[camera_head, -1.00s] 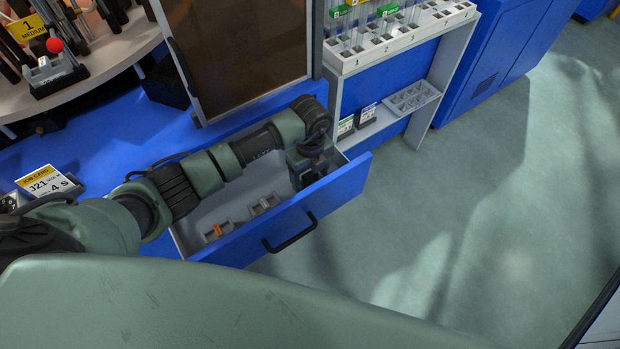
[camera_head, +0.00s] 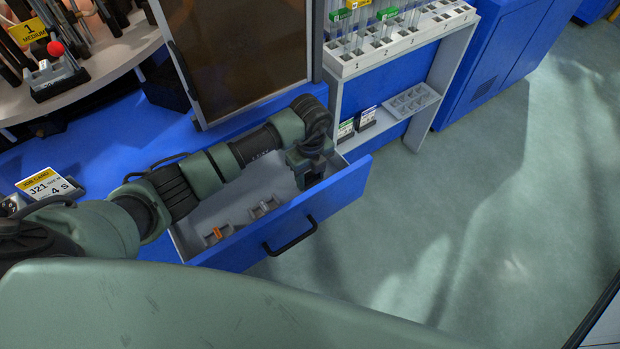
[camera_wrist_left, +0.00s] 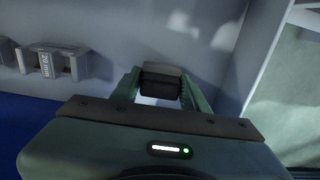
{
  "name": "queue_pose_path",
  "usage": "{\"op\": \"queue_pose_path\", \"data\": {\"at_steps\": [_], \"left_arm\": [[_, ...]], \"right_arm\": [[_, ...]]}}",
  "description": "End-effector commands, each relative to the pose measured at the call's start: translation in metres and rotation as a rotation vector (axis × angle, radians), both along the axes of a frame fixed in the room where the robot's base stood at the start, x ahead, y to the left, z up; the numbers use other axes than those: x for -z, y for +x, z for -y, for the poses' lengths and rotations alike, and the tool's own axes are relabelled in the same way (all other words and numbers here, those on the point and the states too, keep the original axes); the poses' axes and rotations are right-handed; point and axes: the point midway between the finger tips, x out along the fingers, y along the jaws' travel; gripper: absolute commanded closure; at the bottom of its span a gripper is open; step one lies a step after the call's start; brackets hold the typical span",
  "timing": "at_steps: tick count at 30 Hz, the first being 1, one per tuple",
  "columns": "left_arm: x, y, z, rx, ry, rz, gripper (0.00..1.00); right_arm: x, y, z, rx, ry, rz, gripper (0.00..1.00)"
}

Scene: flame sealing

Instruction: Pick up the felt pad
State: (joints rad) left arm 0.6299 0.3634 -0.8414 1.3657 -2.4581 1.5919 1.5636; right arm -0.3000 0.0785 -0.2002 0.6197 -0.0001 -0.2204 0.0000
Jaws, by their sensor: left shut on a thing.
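My left gripper (camera_head: 312,182) reaches down into the right end of the open blue drawer (camera_head: 335,200). In the left wrist view its two green fingers (camera_wrist_left: 160,92) are shut on a dark block with a lighter grey top, the felt pad (camera_wrist_left: 160,82). The pad sits between the fingertips, close to the drawer's grey inner wall; whether it touches the drawer floor cannot be told. In the head view the pad is hidden by the gripper. My right gripper is not in view.
In the drawer, a holder with an orange piece (camera_head: 217,233) and a grey holder (camera_head: 264,208) stand left of the gripper. A grey holder marked 20 mm (camera_wrist_left: 48,62) shows in the left wrist view. The drawer front has a black handle (camera_head: 290,236). A rack (camera_head: 395,45) stands behind.

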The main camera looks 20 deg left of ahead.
Motion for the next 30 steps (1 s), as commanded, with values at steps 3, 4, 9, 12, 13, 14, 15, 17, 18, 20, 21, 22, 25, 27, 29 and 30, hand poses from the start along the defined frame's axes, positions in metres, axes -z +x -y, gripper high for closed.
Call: {"op": "queue_pose_path", "data": {"at_steps": [3, 4, 9, 12, 13, 14, 15, 17, 18, 20, 21, 22, 25, 27, 29, 30], "left_arm": [[-0.022, 0.002, -0.001, 0.0, 0.0, 0.006, 0.96], [-0.029, 0.002, -0.001, 0.0, -0.001, 0.006, 0.96], [-0.077, 0.002, -0.001, 0.001, 0.001, 0.008, 0.96], [-0.107, 0.002, 0.0, 0.002, 0.0, 0.008, 0.96], [-0.115, 0.002, 0.0, 0.0, 0.0, 0.009, 0.96], [-0.124, 0.002, 0.0, 0.0, 0.0, 0.009, 0.96], [-0.133, 0.001, -0.001, 0.001, 0.0, 0.006, 0.96], [-0.146, 0.001, 0.0, 0.0, 0.0, 0.006, 0.96], [-0.154, 0.001, 0.0, 0.0, 0.001, 0.006, 0.96], [-0.164, 0.001, -0.001, 0.0, 0.001, 0.004, 0.96], [-0.17, 0.001, 0.0, 0.0, 0.0, 0.004, 0.96], [-0.173, 0.001, -0.001, -0.001, 0.001, 0.004, 0.96], [-0.182, 0.0, 0.0, -0.001, 0.0, 0.003, 0.96], [-0.184, 0.0, 0.0, -0.001, 0.0, 0.001, 0.96], [-0.186, 0.0, -0.001, -0.001, 0.0, 0.001, 0.96], [-0.186, 0.0, -0.001, -0.001, 0.001, 0.001, 0.96]], "right_arm": [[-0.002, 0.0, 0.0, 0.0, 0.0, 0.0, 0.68], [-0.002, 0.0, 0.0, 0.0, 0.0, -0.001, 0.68], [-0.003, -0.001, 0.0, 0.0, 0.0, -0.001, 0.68], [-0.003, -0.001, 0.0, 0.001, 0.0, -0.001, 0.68], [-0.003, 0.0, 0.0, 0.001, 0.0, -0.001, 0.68], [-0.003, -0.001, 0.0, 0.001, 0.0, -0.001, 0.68], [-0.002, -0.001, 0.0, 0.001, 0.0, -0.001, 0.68], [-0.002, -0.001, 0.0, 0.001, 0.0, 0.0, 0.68], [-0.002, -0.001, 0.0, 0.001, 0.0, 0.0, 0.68], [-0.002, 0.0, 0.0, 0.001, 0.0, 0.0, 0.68], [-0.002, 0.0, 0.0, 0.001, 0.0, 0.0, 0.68], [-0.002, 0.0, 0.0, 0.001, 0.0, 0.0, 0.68], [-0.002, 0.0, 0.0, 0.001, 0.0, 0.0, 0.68], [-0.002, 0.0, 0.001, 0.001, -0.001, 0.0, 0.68], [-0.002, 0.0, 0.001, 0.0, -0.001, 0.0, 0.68], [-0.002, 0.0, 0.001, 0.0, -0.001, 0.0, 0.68]]}}
